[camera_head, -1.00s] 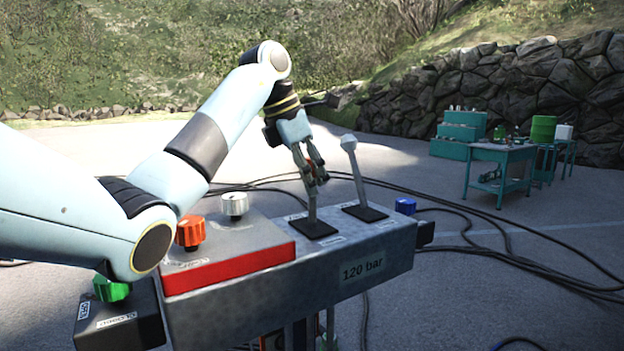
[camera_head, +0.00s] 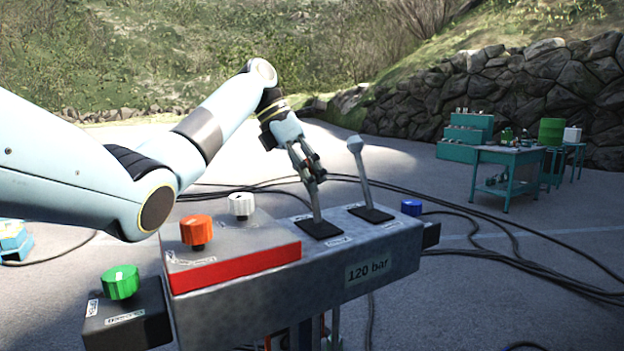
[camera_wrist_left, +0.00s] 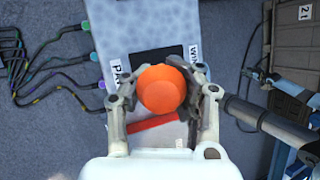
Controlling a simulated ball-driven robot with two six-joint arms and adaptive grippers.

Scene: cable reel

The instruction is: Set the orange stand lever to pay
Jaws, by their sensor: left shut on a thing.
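The orange stand lever stands on the grey control stand; its bare shaft (camera_head: 316,207) rises from a black plate and leans left in the head view. Its round orange knob (camera_wrist_left: 162,90) fills the space between my left gripper's fingers in the left wrist view. My left gripper (camera_head: 315,177) is shut on this lever from above and hides most of the knob in the head view. In the wrist view a PAY label (camera_wrist_left: 121,75) lies left of the knob and a partly covered WIND label (camera_wrist_left: 194,54) lies right.
A grey-knobbed lever (camera_head: 362,172) stands close to the right of the held one. Orange (camera_head: 196,231), white (camera_head: 241,205), green (camera_head: 120,281) and blue (camera_head: 411,207) knobs are on the stand. Black hoses (camera_head: 515,240) cross the ground. A green table (camera_head: 505,155) is farther back.

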